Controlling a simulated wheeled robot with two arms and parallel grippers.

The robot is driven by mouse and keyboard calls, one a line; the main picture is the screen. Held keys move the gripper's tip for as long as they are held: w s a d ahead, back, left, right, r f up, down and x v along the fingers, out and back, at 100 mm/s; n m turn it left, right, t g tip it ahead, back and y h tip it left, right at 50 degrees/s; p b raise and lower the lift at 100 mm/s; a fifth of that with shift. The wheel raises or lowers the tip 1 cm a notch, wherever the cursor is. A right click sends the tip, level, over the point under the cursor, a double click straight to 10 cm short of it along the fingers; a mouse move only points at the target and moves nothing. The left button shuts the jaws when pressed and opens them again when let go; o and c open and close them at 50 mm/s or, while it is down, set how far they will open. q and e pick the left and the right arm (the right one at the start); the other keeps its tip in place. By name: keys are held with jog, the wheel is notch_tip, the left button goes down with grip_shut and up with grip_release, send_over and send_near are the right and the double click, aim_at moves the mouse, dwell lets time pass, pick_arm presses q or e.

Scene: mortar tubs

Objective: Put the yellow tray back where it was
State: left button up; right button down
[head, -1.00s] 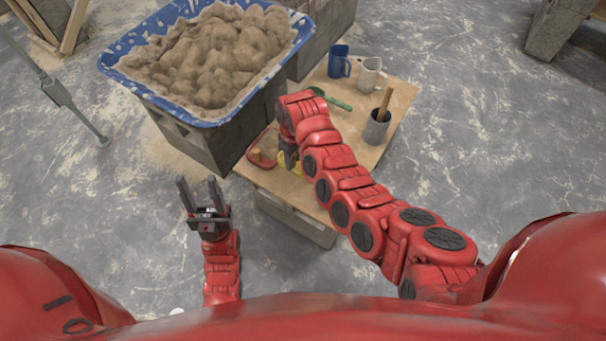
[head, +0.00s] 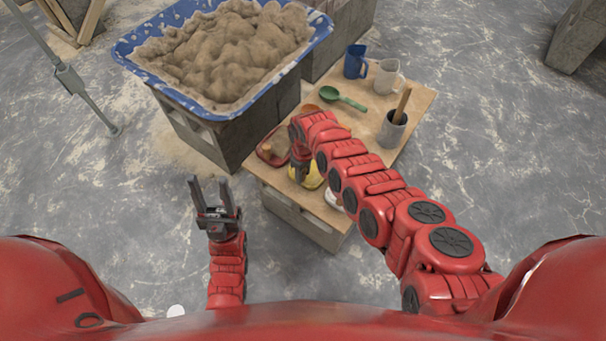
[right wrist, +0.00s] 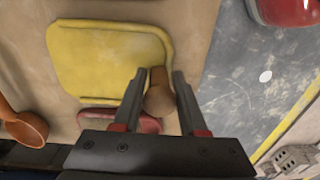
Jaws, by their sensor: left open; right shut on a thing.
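The yellow tray (head: 313,177) is near the front edge of the wooden board, partly hidden by my right arm. In the right wrist view the yellow tray (right wrist: 105,60) is a flat, rimmed rectangle, with a wooden knob (right wrist: 158,97) at its near corner. My right gripper (right wrist: 160,100) has its fingers on either side of this knob and is shut on it. My right gripper (head: 300,172) is over the tray in the head view. I cannot tell if the tray touches the board. My left gripper (head: 208,192) is open and empty, over the floor.
A red tray (head: 268,152) lies just left of the yellow one, and a white item (head: 333,200) is right of it. A blue tub (head: 125,50) of mortar stands left.

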jog(key=shift+c, duration=2.2)
grip_release()
